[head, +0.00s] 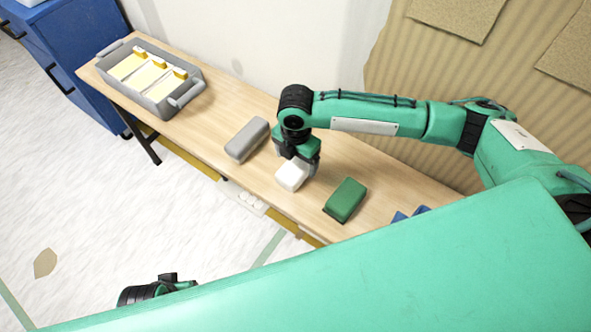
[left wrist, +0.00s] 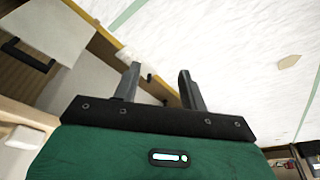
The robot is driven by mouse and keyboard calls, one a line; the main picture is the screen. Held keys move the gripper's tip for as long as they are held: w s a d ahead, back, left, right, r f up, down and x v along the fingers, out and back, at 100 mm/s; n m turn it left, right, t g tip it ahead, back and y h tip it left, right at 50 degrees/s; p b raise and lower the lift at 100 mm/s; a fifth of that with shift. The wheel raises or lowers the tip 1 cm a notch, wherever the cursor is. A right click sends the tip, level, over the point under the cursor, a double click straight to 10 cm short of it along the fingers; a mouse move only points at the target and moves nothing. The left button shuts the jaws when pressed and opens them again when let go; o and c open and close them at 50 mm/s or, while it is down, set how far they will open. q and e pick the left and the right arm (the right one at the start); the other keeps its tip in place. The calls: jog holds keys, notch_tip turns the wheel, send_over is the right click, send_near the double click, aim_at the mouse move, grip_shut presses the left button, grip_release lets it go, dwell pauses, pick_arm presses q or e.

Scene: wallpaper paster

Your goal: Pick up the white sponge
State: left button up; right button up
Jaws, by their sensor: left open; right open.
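The white sponge (head: 291,175) lies on the wooden table, between a grey block and a green block. My right gripper (head: 297,161) is directly over the white sponge, pointing down, with its fingers at the sponge's far part. The fingertips are mostly hidden, so I cannot tell if they touch the sponge. It is open. My left gripper (left wrist: 155,82) is open and empty in the left wrist view, above the floor, away from the table top.
The wooden table (head: 215,128) carries a grey block (head: 247,139), a green block (head: 345,200), blue items (head: 411,214) and a grey tray (head: 152,78) with yellow and white contents. A wall stands behind. A blue cabinet (head: 70,52) is at the far left.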

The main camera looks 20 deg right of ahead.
aim_at(296, 167)
jog(key=shift+f, duration=0.45)
jog(key=f, duration=0.2)
jog(key=f+b, duration=0.1)
jog(key=shift+w+f, duration=0.3)
jog(key=shift+f, duration=0.3)
jog(key=c, duration=1)
pick_arm(q)
jog(key=shift+v, duration=0.9)
pick_arm(e)
jog(key=shift+c, duration=0.2)
pick_arm(q)
jog(key=shift+w+d+r+p, duration=0.1)
jog(key=shift+d+r+p, duration=0.05)
jog(key=shift+p, duration=0.15)
pick_arm(e)
jog(key=shift+r, duration=0.25)
